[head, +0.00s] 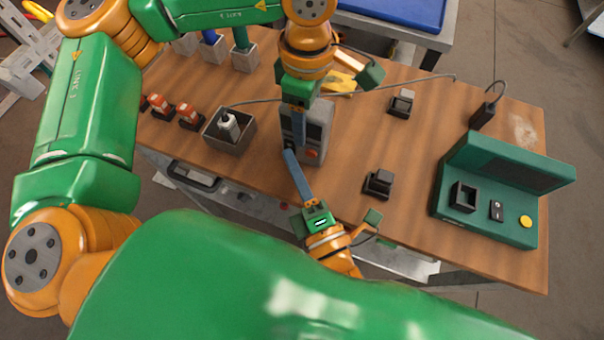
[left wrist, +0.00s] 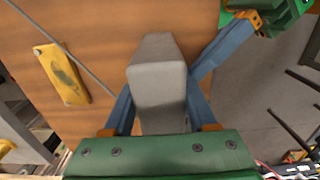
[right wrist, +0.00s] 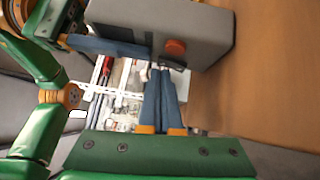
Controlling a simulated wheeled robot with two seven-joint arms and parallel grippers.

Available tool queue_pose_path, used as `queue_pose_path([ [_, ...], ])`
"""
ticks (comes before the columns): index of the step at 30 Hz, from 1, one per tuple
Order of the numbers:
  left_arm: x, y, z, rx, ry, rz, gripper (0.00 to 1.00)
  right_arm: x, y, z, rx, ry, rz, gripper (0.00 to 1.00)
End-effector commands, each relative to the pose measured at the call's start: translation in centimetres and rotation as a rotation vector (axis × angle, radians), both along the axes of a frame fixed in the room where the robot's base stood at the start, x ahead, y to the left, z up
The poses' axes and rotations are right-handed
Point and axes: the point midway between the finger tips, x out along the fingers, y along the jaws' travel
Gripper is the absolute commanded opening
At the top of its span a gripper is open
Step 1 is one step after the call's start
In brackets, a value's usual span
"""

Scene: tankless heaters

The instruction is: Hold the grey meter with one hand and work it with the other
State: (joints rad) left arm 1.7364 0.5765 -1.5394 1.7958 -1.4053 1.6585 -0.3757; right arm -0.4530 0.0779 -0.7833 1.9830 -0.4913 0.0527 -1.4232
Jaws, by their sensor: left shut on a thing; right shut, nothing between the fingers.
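The grey meter (head: 318,135) stands near the front middle of the wooden table, with a dark screen and a red-orange button on its face. My left gripper (head: 299,128) comes from above and is shut on the meter; the left wrist view shows its blue fingers on either side of the grey body (left wrist: 160,85). My right gripper (head: 290,153) is shut and empty, its fingertips at the lower part of the meter. In the right wrist view its tips (right wrist: 160,70) lie just below the red-orange button (right wrist: 176,48), by a dark part; contact is unclear.
A grey bin (head: 242,142) with a white bottle stands left of the meter. Two black blocks (head: 379,183) (head: 401,103) and a green console (head: 480,228) with a yellow button are on the right. A yellow item (head: 340,82) and a cable lie behind. Table between is clear.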

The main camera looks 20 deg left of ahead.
Motion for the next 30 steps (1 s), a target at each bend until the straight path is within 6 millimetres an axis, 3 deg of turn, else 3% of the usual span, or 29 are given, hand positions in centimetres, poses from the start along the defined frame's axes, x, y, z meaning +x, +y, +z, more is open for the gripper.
queue_pose_path([
  [4,-0.1,0.0,-0.1,0.000,0.003,0.000,0.00,-3.3,0.1,0.2,0.001,0.012,0.002,0.00],
  [15,0.0,0.0,-0.1,0.000,0.000,0.001,0.00,-9.1,-5.6,0.9,-0.002,0.009,0.004,0.00],
  [21,0.0,0.0,-0.1,0.000,-0.001,0.001,0.00,-10.2,-6.6,1.1,-0.001,0.005,0.004,0.00],
  [30,0.1,0.0,0.0,0.000,-0.002,0.001,0.00,-10.2,-6.7,1.1,0.000,0.004,0.004,0.00],
])
